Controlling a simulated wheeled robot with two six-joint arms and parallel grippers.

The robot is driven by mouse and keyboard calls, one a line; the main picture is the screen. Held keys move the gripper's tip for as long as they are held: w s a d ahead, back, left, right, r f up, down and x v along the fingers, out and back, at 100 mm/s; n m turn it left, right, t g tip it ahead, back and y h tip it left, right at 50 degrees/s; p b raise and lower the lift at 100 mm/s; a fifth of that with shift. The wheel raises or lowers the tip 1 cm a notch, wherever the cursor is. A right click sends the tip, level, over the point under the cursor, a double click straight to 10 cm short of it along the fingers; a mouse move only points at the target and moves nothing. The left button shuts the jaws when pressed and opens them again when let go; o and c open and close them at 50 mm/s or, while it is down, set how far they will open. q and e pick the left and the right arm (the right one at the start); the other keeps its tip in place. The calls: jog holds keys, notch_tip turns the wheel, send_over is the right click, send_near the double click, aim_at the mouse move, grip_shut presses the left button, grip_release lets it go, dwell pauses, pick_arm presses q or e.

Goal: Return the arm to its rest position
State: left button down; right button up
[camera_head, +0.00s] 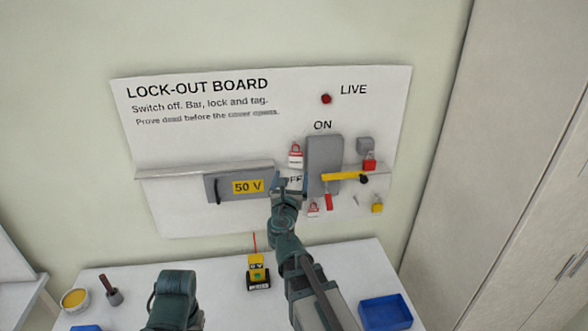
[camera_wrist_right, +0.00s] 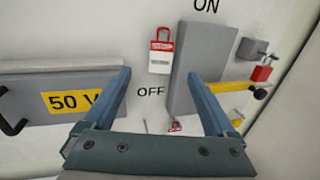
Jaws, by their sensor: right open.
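My right gripper (camera_head: 288,184) is in front of the lock-out board (camera_head: 200,125), between the 50 V cover (camera_head: 225,185) and the grey switch box (camera_head: 325,155). In the right wrist view its two fingers (camera_wrist_right: 158,78) are spread, with nothing held between them. My right arm (camera_head: 300,270) reaches up over the table to the board. A dark green part of my left arm (camera_head: 172,298) shows at the bottom; its gripper is not in view. A yellow bar (camera_head: 345,177) crosses the lower part of the switch box.
A red-and-white lock tag (camera_head: 295,156) hangs left of the switch box. A red padlock (camera_head: 370,162) and yellow padlock (camera_head: 377,205) are right of it. The table (camera_head: 215,285) holds a yellow meter (camera_head: 257,273), a blue tray (camera_head: 386,312) and a yellow-filled bowl (camera_head: 75,299).

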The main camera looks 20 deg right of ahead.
jog(key=shift+v, duration=1.65)
jog(key=shift+w, duration=0.1)
jog(key=s+a+f+m+g+b, duration=0.2)
jog(key=s+f+m+g, duration=0.1)
jog(key=f+m, duration=0.35)
jog(key=s+a+f+m+g+y+b, duration=0.1)
jog(key=s+a+f+m+g+b, duration=0.15)
jog(key=f+m, duration=0.35)
jog(key=s+a+f+m+g+b, duration=0.25)
jog(key=f+m, duration=0.25)
jog(key=f, duration=0.3)
jog(key=s+a+f+m+g+y+b, duration=0.5)
jog(key=s+a+f+m+g, duration=0.3)
jog(key=s+a+f, duration=0.5)
jog(key=s+a+m+y, duration=0.1)
jog(key=s+a, duration=0.1)
jog(key=a, duration=0.1)
jog(key=shift+a+f+y, duration=0.25)
jog(key=shift+a+y, duration=0.05)
